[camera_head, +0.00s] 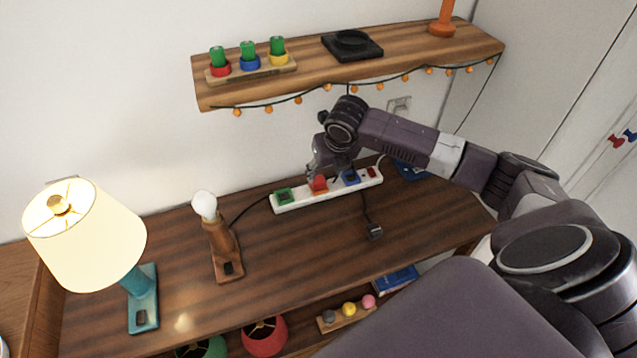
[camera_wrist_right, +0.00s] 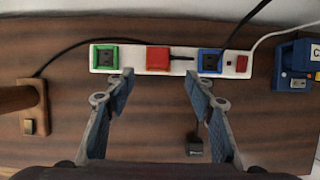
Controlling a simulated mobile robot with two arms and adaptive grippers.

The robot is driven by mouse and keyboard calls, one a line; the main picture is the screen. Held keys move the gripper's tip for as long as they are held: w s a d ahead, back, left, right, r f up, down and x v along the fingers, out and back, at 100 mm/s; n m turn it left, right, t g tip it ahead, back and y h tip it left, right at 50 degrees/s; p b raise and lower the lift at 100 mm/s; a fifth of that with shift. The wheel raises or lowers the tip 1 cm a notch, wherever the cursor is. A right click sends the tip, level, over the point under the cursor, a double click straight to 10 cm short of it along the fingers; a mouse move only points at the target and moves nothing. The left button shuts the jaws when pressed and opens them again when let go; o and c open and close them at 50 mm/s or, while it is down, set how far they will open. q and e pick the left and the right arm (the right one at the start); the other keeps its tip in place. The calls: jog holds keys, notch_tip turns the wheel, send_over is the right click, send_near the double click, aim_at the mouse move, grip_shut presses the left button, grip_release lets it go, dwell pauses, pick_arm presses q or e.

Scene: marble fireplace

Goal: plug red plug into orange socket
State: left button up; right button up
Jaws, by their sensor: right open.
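A white power strip (camera_head: 300,200) lies at the back of the wooden desk. The red plug (camera_head: 318,184) sits on its middle position, with a little orange of the socket (camera_head: 321,191) showing beneath it. In the right wrist view the red plug (camera_wrist_right: 158,58) covers that socket, and a short dark cord leaves its right side. How deep it sits cannot be told. My right gripper (camera_head: 322,171) is just above the plug. In the right wrist view its open fingers (camera_wrist_right: 158,80) are spread on either side below the plug, with nothing between them. My left gripper is not in view.
Green (camera_wrist_right: 105,57) and blue (camera_wrist_right: 210,61) sockets flank the red plug. A black connector (camera_head: 375,231) lies on the desk in front. A bulb lamp (camera_head: 220,240) and a shaded lamp (camera_head: 85,235) stand left. A shelf (camera_head: 440,58) with string lights overhangs the strip.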

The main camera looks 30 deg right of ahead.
aim_at(319, 180)
jog(key=shift+w+d+r, duration=0.1)
jog(key=shift+d, duration=0.05)
jog(key=shift+x, duration=1.35)
jog(key=shift+w+p, duration=0.25)
jog(key=shift+p, duration=0.15)
jog(key=x, duration=0.1)
jog(key=p+x, duration=0.1)
jog(key=x, duration=0.1)
jog(key=shift+w+a, duration=0.25)
jog(key=shift+w, duration=0.15)
jog(key=shift+x, duration=0.85)
jog(key=shift+s, duration=0.1)
jog(key=shift+c, duration=0.3)
